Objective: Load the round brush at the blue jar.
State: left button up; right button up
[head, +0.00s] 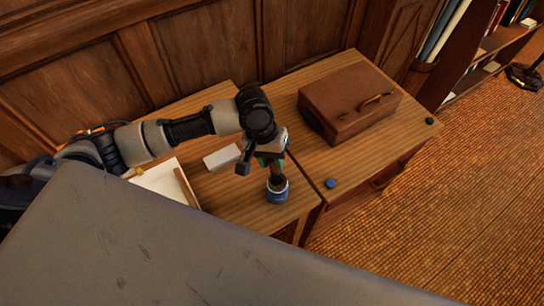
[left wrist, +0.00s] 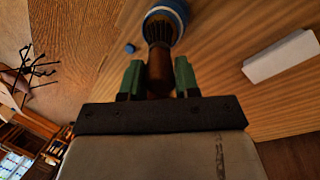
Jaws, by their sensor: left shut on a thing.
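The blue jar (head: 277,195) stands upright on the wooden desk, near its front right corner. My left gripper (head: 268,160) is just above it, pointing down. In the left wrist view, its green fingertips (left wrist: 158,78) are shut on the brown handle of the brush (left wrist: 159,62). The dark bristles reach to the blue jar (left wrist: 168,12), at the top edge of that view. The bristles overlap the jar's mouth; I cannot tell how deep they are. My right gripper is not in view.
A white block (head: 222,157) lies left of the gripper, with a pale sheet (head: 160,182) and wooden strip further left. A brown case (head: 348,104) stands on the right-hand desk. A small blue disc (head: 330,183) lies right of the jar, a dark one (head: 429,121) further right.

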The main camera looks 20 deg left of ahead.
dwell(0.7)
pick_arm(q)
jog(key=shift+s+f+p, duration=0.1)
jog(key=shift+f+p, duration=0.05)
jog(key=shift+p, duration=0.35)
dwell(1.0)
notch_tip(320, 180, up, 7)
jog(key=p, duration=0.9)
dwell(0.8)
